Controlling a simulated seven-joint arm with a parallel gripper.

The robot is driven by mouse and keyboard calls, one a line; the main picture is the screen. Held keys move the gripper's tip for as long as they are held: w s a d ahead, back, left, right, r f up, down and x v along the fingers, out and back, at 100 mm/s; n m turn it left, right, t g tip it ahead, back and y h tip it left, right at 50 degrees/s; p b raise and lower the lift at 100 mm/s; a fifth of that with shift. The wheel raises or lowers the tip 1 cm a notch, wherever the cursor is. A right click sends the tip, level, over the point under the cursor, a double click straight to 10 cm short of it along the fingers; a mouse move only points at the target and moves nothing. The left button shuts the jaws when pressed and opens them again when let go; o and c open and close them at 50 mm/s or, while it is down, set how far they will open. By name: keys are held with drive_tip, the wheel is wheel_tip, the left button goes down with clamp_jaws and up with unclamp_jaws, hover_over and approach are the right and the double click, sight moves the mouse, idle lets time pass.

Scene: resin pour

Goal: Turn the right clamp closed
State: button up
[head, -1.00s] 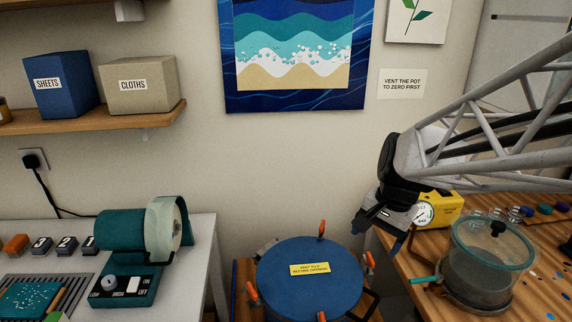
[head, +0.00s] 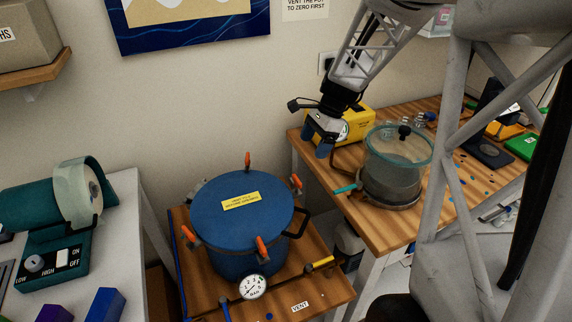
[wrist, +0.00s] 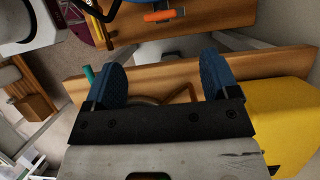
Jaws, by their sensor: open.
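The blue pot (head: 243,212) stands on a low wooden stand, with orange-handled clamps around its lid rim. The right clamp (head: 296,182) is at the lid's right edge, and its handle sticks up above the rim. In the wrist view an orange clamp handle (wrist: 163,15) lies across the top edge, beyond the fingertips. I cannot tell whether the right clamp is turned closed. My gripper (head: 316,141) is up and to the right of that clamp, apart from it. Its blue fingers (wrist: 162,75) are spread wide with nothing held between them.
A clear-lidded chamber (head: 392,185) with a teal handle and a yellow pump (head: 353,122) stand on the wooden bench close to my gripper. A pressure gauge (head: 253,287) and a yellow-handled valve (head: 319,264) are at the pot's front. A grey bench (head: 122,228) stands left.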

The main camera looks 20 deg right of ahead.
sight(297, 178)
drive_tip(key=shift+a+f, duration=0.1)
idle(0.3)
drive_tip(key=shift+x, duration=5.85)
drive_tip(key=c, duration=0.9)
